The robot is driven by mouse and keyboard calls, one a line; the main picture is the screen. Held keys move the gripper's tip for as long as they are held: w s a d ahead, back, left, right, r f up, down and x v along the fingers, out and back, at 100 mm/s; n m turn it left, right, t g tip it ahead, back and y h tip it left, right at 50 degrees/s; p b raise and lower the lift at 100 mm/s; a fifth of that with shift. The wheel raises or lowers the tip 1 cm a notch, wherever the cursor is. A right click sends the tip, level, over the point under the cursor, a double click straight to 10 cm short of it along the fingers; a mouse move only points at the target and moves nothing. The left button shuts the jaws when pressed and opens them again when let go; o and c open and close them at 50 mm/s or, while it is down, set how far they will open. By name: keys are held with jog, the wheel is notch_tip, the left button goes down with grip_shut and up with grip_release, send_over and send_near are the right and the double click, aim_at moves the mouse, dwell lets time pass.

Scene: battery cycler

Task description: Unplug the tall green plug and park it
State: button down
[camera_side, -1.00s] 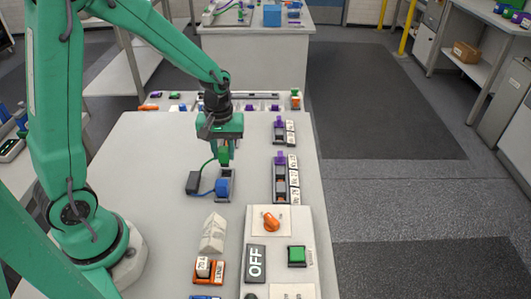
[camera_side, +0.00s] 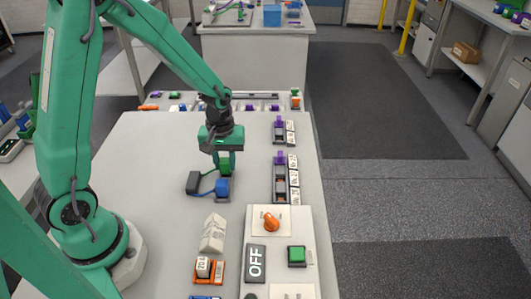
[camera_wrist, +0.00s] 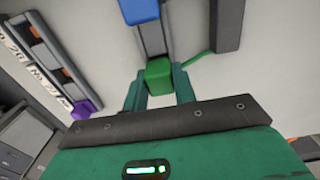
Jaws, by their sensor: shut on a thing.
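The green plug (camera_side: 225,168) is between the fingers of my gripper (camera_side: 225,163), which is shut on it. In the wrist view the green plug (camera_wrist: 158,72) shows between the two green fingers of my gripper (camera_wrist: 159,88). It is at the far end of the grey socket strip (camera_wrist: 153,40), beside the blue plug (camera_side: 222,185). I cannot tell whether it is seated or just above the strip. A green cable (camera_wrist: 197,59) runs from it to the dark box (camera_side: 193,182). The blue plug also shows at the top of the wrist view (camera_wrist: 139,10).
Racks with purple plugs (camera_side: 280,155) stand to the right. A panel with an orange knob (camera_side: 271,221), an OFF sign (camera_side: 255,262) and a green button (camera_side: 297,255) is nearer. A white wedge (camera_side: 213,234) lies in front. The table's left middle is clear.

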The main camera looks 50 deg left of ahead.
jog(key=shift+f, duration=0.2)
dwell(0.4)
jog(key=c, duration=1.1)
grip_release()
jog(key=shift+o, duration=0.2)
jog(key=shift+r, duration=0.1)
jog(key=shift+r, duration=3.8)
jog(key=shift+r, duration=0.1)
